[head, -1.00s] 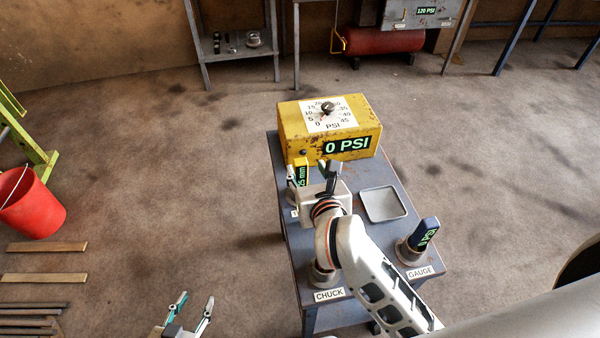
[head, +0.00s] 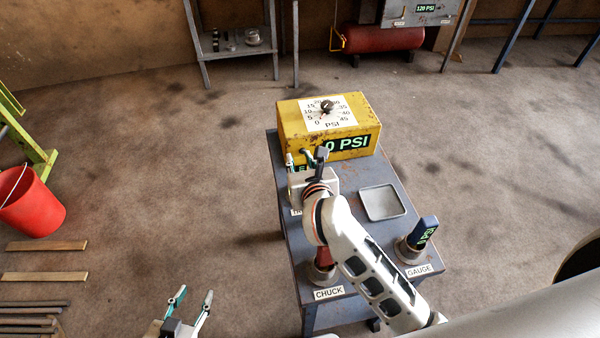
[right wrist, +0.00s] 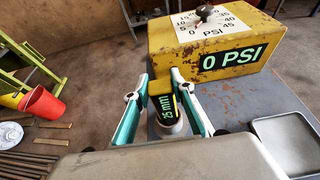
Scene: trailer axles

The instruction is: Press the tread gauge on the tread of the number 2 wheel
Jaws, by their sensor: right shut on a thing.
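The tread gauge (right wrist: 165,104) is a yellow and black block with a green "25 mm" readout in the right wrist view. It stands upright at a round metal holder on the cart; I cannot tell if it is clear of it. My right gripper (right wrist: 162,88) has one finger on each side of the gauge and is shut on it. In the head view my right gripper (head: 300,160) mostly hides the gauge. My left gripper (head: 193,295) is open and empty, low at the left of the cart. No wheel marked number 2 can be made out.
The grey cart (head: 345,270) carries a yellow pressure box (head: 295,130) reading 0 PSI, an empty tray (head: 383,203), a blue gauge (head: 424,232) in a cup, and a chuck holder (head: 322,272). A red bucket (head: 32,205) and planks lie left. A grey surface (head: 540,310) fills the lower right.

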